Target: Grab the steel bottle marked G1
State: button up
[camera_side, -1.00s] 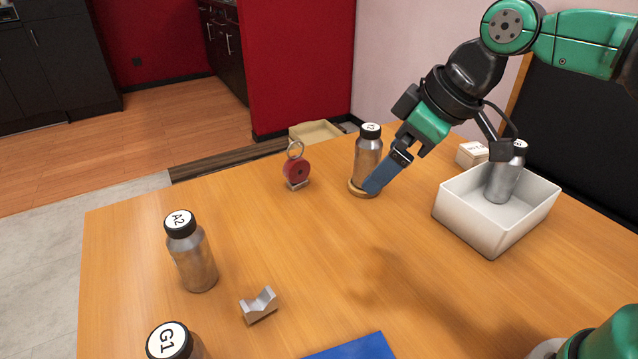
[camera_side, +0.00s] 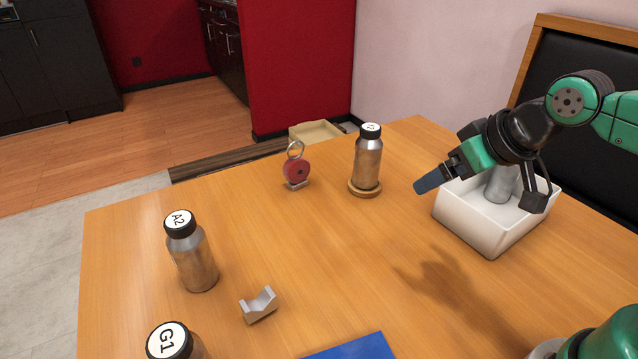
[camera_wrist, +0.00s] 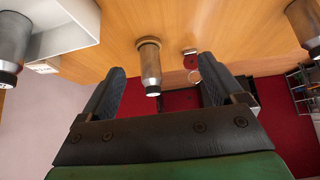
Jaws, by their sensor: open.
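The steel bottle marked G1 (camera_side: 172,343) stands at the near left of the table in the side view, cut off by the bottom edge so that mainly its white-topped black cap shows. My gripper (camera_side: 428,183) is in the air at the right, in front of the white bin, far from G1. In the wrist view my gripper (camera_wrist: 168,88) has its two blue fingers apart with nothing between them touching. A steel bottle on a round wooden base (camera_wrist: 150,66) shows beyond the fingers. G1 cannot be made out in the wrist view.
A bottle marked A2 (camera_side: 193,258) stands behind G1. A bottle (camera_side: 368,158) stands on a wooden coaster (camera_side: 365,190) beside a red ringed item (camera_side: 296,171). A white bin (camera_side: 470,228) holds another bottle (camera_side: 500,186).

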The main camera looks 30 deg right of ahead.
notch_tip(320, 180, up, 3)
jog(key=m+g+y, duration=0.3)
jog(key=m+y, duration=1)
jog(key=m, duration=0.9)
send_over(152, 351)
jog(key=s+d, duration=0.1)
jog(key=d, duration=0.3)
jog(key=f, duration=0.7)
jog(key=shift+w+d+f, duration=0.15)
jog(key=shift+w+d, duration=0.05)
jog(key=shift+a+f, duration=0.15)
jog(key=shift+f, duration=0.3)
jog(key=shift+x, duration=2.65)
grip_shut()
